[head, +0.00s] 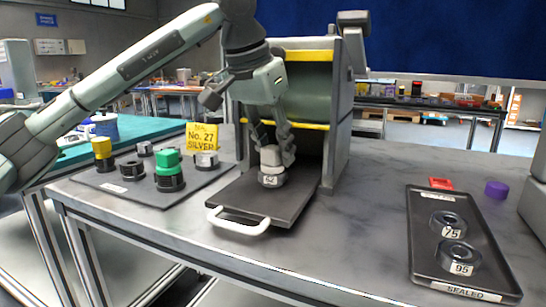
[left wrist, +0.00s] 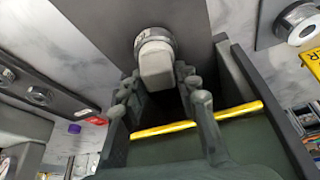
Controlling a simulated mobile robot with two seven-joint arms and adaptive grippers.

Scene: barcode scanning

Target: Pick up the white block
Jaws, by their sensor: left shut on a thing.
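The white block (head: 270,156) stands on top of a round silver-grey piece labelled 62 (head: 271,177), on the dark pull-out tray (head: 235,204) in front of the open machine. My left gripper (head: 275,150) reaches down from above and is shut on the white block, one finger on each side. In the left wrist view the white block (left wrist: 156,69) shows between the fingers of my left gripper (left wrist: 158,86), with the round piece (left wrist: 152,36) beyond it. My right gripper is not in view.
The machine housing (head: 344,100) with yellow bars rises close behind the left gripper. A dark mat (head: 205,177) with several round pieces and a yellow sign (head: 201,138) lies left. The sealed tray (head: 425,262) holds pieces 75 and 95 at right. A purple cap (head: 496,190) stands beyond it.

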